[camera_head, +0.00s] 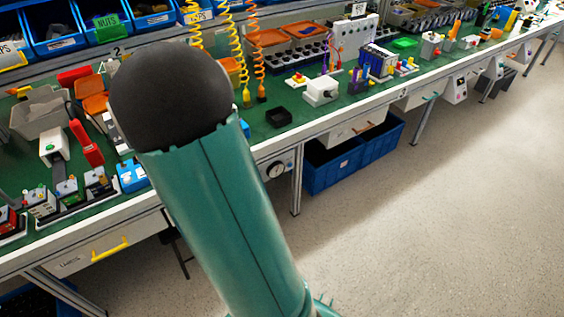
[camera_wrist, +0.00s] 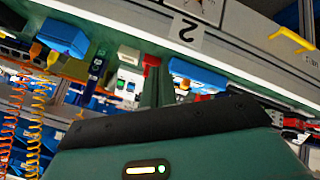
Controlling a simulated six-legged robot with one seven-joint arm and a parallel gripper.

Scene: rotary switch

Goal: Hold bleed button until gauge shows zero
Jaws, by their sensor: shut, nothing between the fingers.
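A round white gauge (camera_head: 276,169) with a dark rim sits on a panel under the bench's front edge, just right of my arm in the head view. Its needle is too small to read. I cannot make out the bleed button in either view; my arm covers part of the panel's surroundings. My gripper (camera_wrist: 157,84) shows in the wrist view as narrow green fingers, shut and empty, before the bench in a tilted picture. It is hidden in the head view. I cannot tell its distance to the gauge.
The green-topped bench (camera_head: 305,118) carries boxes and devices. A yellow-handled drawer (camera_head: 105,250) is left below the bench; blue bins (camera_head: 335,170) stand under it to the right. The floor (camera_head: 430,240) at right is clear.

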